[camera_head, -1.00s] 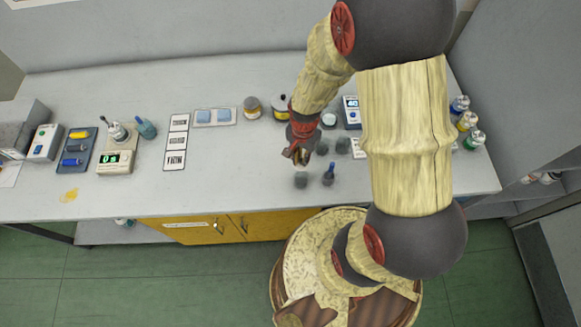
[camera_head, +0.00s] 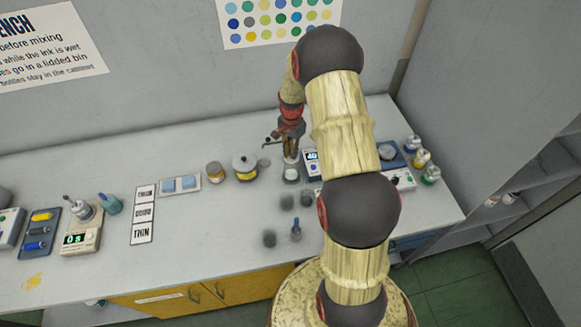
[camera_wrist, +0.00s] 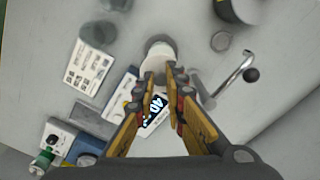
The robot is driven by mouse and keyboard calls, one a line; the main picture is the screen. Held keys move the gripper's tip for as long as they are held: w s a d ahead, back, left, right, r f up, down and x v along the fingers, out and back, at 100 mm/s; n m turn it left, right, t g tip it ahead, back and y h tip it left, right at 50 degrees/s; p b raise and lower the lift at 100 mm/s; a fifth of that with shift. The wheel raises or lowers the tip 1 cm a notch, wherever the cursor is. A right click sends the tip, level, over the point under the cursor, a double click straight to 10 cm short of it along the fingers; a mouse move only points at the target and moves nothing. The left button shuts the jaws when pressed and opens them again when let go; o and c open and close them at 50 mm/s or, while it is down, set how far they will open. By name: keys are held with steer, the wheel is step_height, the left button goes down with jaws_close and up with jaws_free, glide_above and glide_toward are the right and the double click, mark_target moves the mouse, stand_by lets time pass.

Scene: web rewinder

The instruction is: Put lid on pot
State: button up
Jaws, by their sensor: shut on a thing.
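A small pot (camera_head: 245,168) with a yellow band and a pale top with a dark spot stands on the bench, left of my gripper. Its dark side shows at the upper edge of the wrist view (camera_wrist: 238,8). I cannot tell a separate lid for certain. My gripper (camera_head: 291,150) points down over the back of the bench, right of the pot. In the wrist view its fingers (camera_wrist: 160,75) are closed on a pale round piece (camera_wrist: 159,50), mostly hidden between them; I cannot tell whether it is a lid. A white cup (camera_head: 291,174) stands just below my gripper.
A small grey disc (camera_head: 264,163) lies by the pot. A blue-and-white meter (camera_head: 312,162) stands close on the right. An amber jar (camera_head: 214,172) is left of the pot.

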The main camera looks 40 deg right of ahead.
mark_target(291, 160)
steer(key=shift+w+d+r, duration=0.15)
steer(key=shift+w+r, duration=0.15)
steer(key=shift+r, duration=0.05)
steer(key=shift+s+f, duration=0.1)
steer(key=shift+s, duration=0.1)
steer(key=shift+f+b, duration=1.75)
steer(key=shift+f, duration=1.35)
steer(key=shift+f, duration=0.15)
steer(key=o, duration=0.8)
steer(key=shift+o, duration=1)
steer(key=shift+o, duration=1.4)
